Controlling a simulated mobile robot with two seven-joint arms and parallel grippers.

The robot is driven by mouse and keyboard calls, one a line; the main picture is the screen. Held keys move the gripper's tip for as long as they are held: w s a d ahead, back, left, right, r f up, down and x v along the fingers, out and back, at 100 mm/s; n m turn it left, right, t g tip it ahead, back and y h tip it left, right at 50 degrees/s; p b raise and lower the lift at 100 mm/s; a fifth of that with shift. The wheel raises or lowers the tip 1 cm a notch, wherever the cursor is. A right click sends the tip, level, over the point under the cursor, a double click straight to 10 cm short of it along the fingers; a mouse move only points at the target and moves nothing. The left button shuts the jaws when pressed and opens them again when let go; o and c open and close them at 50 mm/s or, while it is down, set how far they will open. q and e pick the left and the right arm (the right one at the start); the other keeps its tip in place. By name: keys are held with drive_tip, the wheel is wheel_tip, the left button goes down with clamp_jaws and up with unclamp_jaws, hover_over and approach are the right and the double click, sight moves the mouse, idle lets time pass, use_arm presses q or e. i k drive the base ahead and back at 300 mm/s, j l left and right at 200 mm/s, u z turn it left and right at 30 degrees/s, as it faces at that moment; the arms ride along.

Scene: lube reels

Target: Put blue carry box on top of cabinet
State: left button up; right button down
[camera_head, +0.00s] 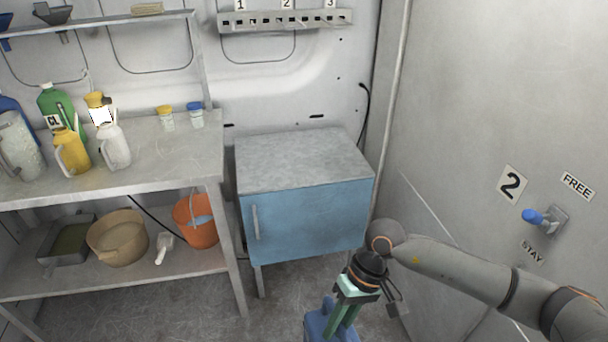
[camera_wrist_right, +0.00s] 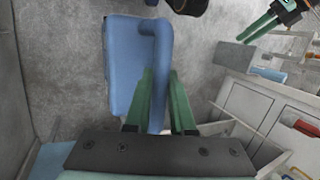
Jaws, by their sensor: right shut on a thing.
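The blue carry box (camera_head: 319,325) is at the bottom of the head view, partly cut off by the frame edge. My right gripper (camera_head: 343,318) points down and is shut on its handle. In the right wrist view, the blue box (camera_wrist_right: 126,65) hangs between the green fingers of the right gripper (camera_wrist_right: 160,88), which sit on either side of the rounded handle. The blue cabinet (camera_head: 310,218) stands behind the box, with a bare grey top. Green fingers, apparently of my left gripper (camera_wrist_right: 262,27), show at the top right of the wrist view; their opening is unclear.
A workbench (camera_head: 160,170) with bottles and jugs stands left of the cabinet. Its lower shelf holds a tan basin (camera_head: 117,238) and an orange bucket (camera_head: 196,222). A wall with a blue-handled lever (camera_head: 541,217) is at right. Floor before the cabinet is clear.

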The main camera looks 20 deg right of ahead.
sight(310, 162)
drive_tip(key=i+l, duration=0.4)
drive_tip(key=i+l+u, duration=0.1)
drive_tip(key=i+l, duration=0.25)
drive_tip(key=i, duration=0.3)
